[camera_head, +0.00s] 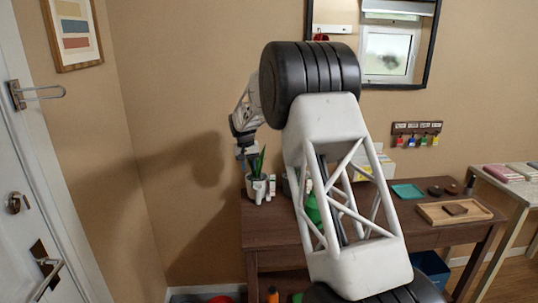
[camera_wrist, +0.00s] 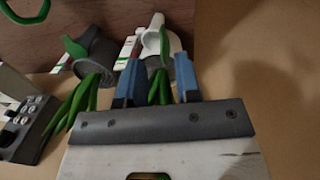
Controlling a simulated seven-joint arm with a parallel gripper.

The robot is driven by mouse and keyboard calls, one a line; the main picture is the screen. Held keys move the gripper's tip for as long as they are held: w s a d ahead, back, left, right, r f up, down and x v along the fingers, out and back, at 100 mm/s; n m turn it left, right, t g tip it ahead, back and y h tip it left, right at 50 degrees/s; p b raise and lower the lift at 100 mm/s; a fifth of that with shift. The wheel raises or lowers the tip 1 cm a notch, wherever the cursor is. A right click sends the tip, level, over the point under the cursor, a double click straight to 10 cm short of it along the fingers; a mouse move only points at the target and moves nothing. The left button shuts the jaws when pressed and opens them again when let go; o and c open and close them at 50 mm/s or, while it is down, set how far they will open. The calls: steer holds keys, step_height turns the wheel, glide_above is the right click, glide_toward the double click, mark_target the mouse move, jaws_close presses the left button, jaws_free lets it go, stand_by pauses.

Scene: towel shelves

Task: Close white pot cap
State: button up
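In the wrist view a white pot (camera_wrist: 176,43) stands between and beyond my fingertips, with a pale cylindrical part on it; I cannot tell whether this is its cap, or how the cap sits. Green leaves (camera_wrist: 160,88) show between the fingers.
A grey pot (camera_wrist: 97,52) with green leaves stands left of the white pot. A dark device with round buttons (camera_wrist: 22,118) is at far left. The brown desk (camera_head: 272,226) also bears a green bottle (camera_head: 312,208), teal tray (camera_head: 408,191) and wooden tray (camera_head: 433,214).

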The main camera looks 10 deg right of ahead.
steer(key=s+d+r, duration=0.3)
steer(key=s+r, duration=0.3)
steer(key=s, duration=0.3)
steer(key=s+d+r+h, duration=0.1)
steer(key=s+d+r, duration=0.2)
steer(key=s+r, duration=0.4)
steer(key=shift+s+d+t, duration=0.15)
steer(key=shift+s+t, duration=0.15)
steer(key=shift+s, duration=0.8)
steer(key=w+a+f+y, duration=0.2)
steer(key=w+f, duration=0.5)
steer(key=w, duration=0.2)
steer(key=w+a+f+y, duration=0.1)
steer(key=w+a+f, duration=0.1)
steer(key=w+f, duration=0.5)
steer(key=w, duration=0.3)
steer(key=shift+w+y, duration=0.25)
steer(key=shift+y, duration=0.15)
steer(key=shift+f, duration=0.2)
steer(key=shift+a+f, duration=0.15)
steer(key=shift+f, duration=1.1)
steer(key=shift+a+f, duration=0.2)
steer(key=shift+f, duration=1.1)
steer(key=shift+a+f, duration=0.15)
steer(key=shift+f, duration=1.1)
jaws_close()
